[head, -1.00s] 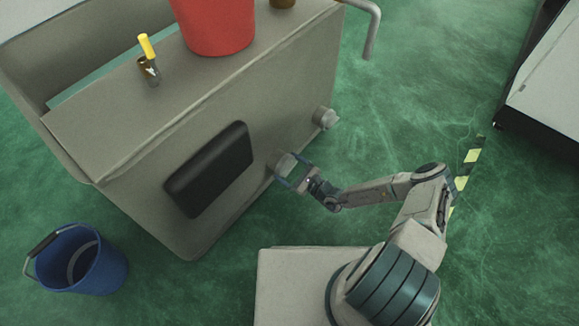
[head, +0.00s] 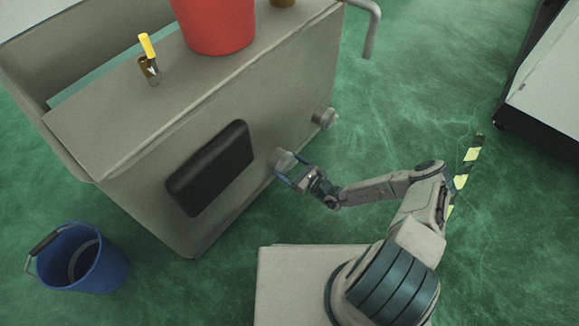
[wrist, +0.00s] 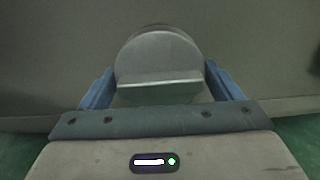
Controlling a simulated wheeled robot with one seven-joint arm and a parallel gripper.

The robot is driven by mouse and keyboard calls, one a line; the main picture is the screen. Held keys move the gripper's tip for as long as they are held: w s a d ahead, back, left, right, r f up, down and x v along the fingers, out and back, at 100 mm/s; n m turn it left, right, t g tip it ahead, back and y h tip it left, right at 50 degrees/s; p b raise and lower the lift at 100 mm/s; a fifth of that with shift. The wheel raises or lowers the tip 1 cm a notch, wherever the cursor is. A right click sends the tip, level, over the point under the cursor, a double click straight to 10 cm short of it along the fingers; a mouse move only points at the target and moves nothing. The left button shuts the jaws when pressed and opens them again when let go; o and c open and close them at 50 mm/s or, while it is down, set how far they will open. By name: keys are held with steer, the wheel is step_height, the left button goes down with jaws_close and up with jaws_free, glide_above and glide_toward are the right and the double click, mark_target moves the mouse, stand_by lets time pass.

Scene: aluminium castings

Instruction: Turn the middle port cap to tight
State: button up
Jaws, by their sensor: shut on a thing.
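A round grey port cap (head: 281,160) sticks out of the side wall of the grey tank, right of a black panel. My gripper (head: 291,168) is at this cap, with one blue finger on each side. In the wrist view the cap (wrist: 158,58) is a pale disc with a straight raised bar across its lower part, lying nearly level. The blue fingers (wrist: 162,88) stand on both sides of it, shut on it. The finger contact itself is partly hidden. A second grey cap (head: 325,118) sits farther along the wall to the right. No tightness mark is readable.
The grey tank (head: 130,195) carries the black panel (head: 210,167), a red bucket (head: 217,25) and a yellow-handled tool (head: 149,47) on top. A blue bucket (head: 105,265) stands on the floor at left. A bent pipe (head: 372,30) juts out at the far end.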

steer(key=o, duration=0.7)
steer(key=p+v, duration=0.3)
steer(key=v, duration=1)
steer(key=shift+s+d, duration=0.25)
steer(key=shift+d, duration=0.05)
